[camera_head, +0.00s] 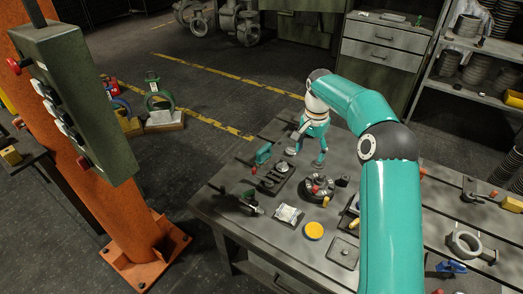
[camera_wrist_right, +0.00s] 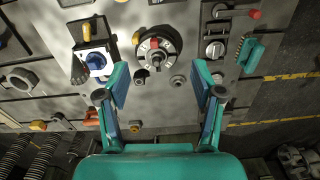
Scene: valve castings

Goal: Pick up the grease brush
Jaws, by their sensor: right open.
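I cannot make out the grease brush with certainty in either view. A slim orange handle (camera_wrist_right: 90,116) lies left of my right gripper in the wrist view; its other end is unclear. My right gripper (camera_head: 306,158) is open and empty over the far part of the workbench (camera_head: 222,207). In the wrist view its two fingers (camera_wrist_right: 158,80) are spread wide, with a round dial-like part (camera_wrist_right: 157,45) beyond the gap. My right arm hides part of the bench in the head view. My left gripper is not in view.
A yellow disc (camera_head: 314,231), a labelled packet (camera_head: 289,215) and a teal clamp-like tool (camera_head: 263,155) are on the crowded bench. A blue-topped part (camera_wrist_right: 96,61) lies near the left finger. An orange post (camera_head: 112,185) with a control box stands left of the bench.

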